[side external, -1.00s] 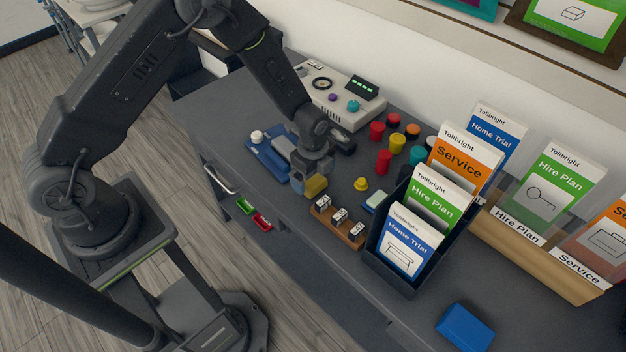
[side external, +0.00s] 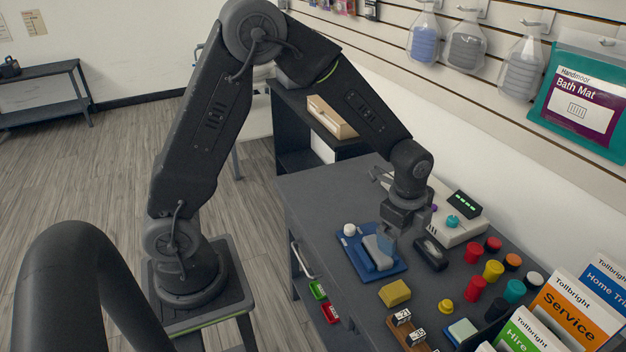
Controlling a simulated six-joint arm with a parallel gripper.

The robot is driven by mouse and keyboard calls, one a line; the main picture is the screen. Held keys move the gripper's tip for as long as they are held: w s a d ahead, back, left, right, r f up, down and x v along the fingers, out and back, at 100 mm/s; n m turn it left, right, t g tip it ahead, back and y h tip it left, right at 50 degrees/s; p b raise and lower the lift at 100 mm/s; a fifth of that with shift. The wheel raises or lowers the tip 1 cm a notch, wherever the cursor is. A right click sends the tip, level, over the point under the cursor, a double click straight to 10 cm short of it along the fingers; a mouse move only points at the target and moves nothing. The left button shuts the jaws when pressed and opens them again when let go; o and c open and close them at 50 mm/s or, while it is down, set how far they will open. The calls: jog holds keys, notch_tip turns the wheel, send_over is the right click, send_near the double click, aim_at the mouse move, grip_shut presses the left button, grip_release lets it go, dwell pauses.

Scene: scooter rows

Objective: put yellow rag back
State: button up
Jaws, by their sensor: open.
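The yellow rag (side external: 395,293) looks like a small folded block. It lies on the grey desktop in front of the blue tray (side external: 352,262). The tray holds a grey-blue block (side external: 378,255) and a white round knob (side external: 350,230). My gripper (side external: 387,243) points down over the right part of the tray, behind the rag and apart from it. It is open, with no rag between its fingers. Whether its fingertips touch the grey-blue block, I cannot tell.
Several coloured cylinders (side external: 493,270) stand at the right. A wooden stand (side external: 398,330) sits in front of the rag. The desktop's back left (side external: 325,185) is clear.

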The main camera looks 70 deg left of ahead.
jog(key=s+a+r+n+t, duration=0.2)
jog(key=s+r+n, duration=0.6)
jog(key=r, duration=0.5)
jog(key=s+a+r+n+t, duration=0.1)
jog(key=s+r+n, duration=0.4)
jog(key=s, duration=0.7)
jog(key=shift+s+a+n+t, duration=0.15)
jog(key=shift+a+n+t, duration=0.05)
jog(key=shift+n+t, duration=0.7)
jog(key=shift+c, duration=0.3)
